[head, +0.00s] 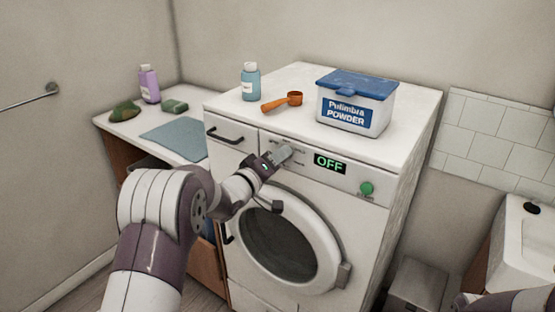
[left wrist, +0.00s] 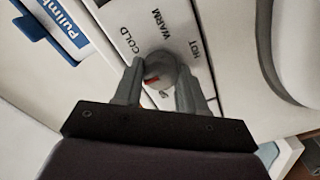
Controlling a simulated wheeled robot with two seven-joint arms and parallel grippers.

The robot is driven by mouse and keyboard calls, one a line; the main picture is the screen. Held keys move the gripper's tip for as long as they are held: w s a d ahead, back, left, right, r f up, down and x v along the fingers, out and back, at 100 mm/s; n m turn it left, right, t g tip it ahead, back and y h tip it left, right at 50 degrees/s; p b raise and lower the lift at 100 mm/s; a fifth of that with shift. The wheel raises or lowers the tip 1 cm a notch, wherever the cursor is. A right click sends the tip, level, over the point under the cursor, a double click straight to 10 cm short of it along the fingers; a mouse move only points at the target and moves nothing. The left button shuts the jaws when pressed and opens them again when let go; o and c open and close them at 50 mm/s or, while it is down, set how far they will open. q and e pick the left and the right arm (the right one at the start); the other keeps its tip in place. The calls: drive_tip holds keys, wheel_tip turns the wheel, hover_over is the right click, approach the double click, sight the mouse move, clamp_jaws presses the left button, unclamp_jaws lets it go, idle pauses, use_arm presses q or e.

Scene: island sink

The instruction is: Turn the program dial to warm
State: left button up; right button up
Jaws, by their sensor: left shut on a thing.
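The program dial (left wrist: 160,68) is a round grey knob on the washing machine's front panel. In the left wrist view, COLD, WARM and HOT are printed around its far side. Its red mark shows on the near left side, by the left finger, away from WARM. My left gripper (left wrist: 158,85) is shut on the dial, one finger on each side. In the head view my left gripper (head: 282,154) is at the panel and hides the dial. The display (head: 330,162) reads OFF. My right gripper is not in view.
A green button (head: 366,188) is right of the display. On the machine top are a powder box (head: 355,103), an orange scoop (head: 283,101) and a blue bottle (head: 250,82). A counter (head: 115,127) stands left; a basin (head: 525,245) is at right.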

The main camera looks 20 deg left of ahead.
use_arm(q)
drive_tip(key=m+b, duration=1.4)
drive_tip(key=m, duration=0.9)
drive_tip(key=shift+f, duration=0.1)
drive_tip(key=shift+d+m, duration=0.1)
drive_tip(key=shift+m, duration=0.2)
drive_tip(key=o, duration=1.1)
drive_tip(key=shift+c, duration=0.2)
